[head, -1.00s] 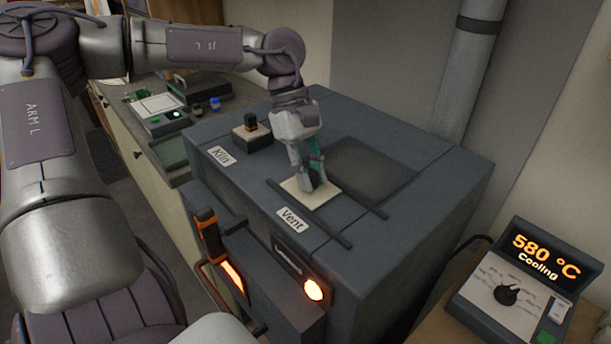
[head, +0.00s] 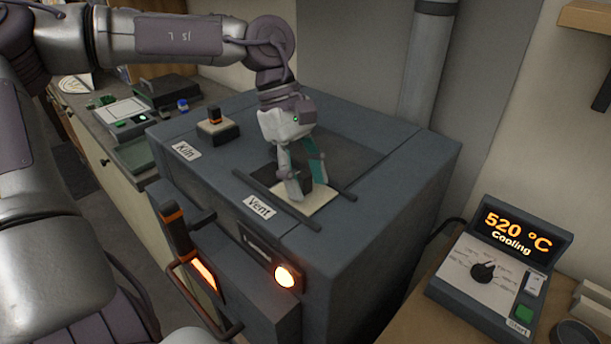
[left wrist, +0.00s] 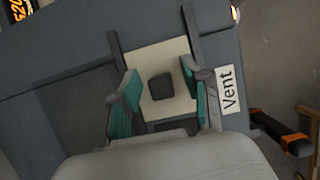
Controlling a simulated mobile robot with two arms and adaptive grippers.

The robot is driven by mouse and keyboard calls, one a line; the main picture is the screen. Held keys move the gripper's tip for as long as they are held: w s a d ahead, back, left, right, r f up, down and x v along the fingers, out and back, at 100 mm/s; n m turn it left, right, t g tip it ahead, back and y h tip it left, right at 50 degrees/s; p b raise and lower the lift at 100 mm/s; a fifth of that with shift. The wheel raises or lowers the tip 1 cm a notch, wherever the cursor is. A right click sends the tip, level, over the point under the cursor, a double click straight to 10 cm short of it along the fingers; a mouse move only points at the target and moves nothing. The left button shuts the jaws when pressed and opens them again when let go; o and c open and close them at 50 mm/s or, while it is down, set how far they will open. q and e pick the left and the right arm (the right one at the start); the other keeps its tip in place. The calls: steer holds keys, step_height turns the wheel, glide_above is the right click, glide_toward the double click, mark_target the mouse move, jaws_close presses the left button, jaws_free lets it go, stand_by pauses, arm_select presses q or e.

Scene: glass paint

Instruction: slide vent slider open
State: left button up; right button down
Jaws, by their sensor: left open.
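The vent slider is a cream plate (head: 311,205) between two dark rails on top of the grey kiln, near their right end beside the Vent label (head: 259,207). In the left wrist view its cream surface (left wrist: 147,62) carries a dark square knob (left wrist: 161,87). A dark patch shows just left of the plate in the head view. My left gripper (head: 308,188) is open over the plate. In the left wrist view its teal-padded fingers (left wrist: 159,78) stand on either side of the knob, with gaps to it. My right gripper is not in view.
A knob on a cream base (head: 216,124) sits by the Kiln label. An orange-banded handle (head: 172,222) and a glowing round light (head: 285,276) are on the kiln front. A control box (head: 488,268) at right reads 520 °C Cooling.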

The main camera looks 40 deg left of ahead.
arm_select(q)
steer(key=v, duration=1.2)
stand_by(0.4)
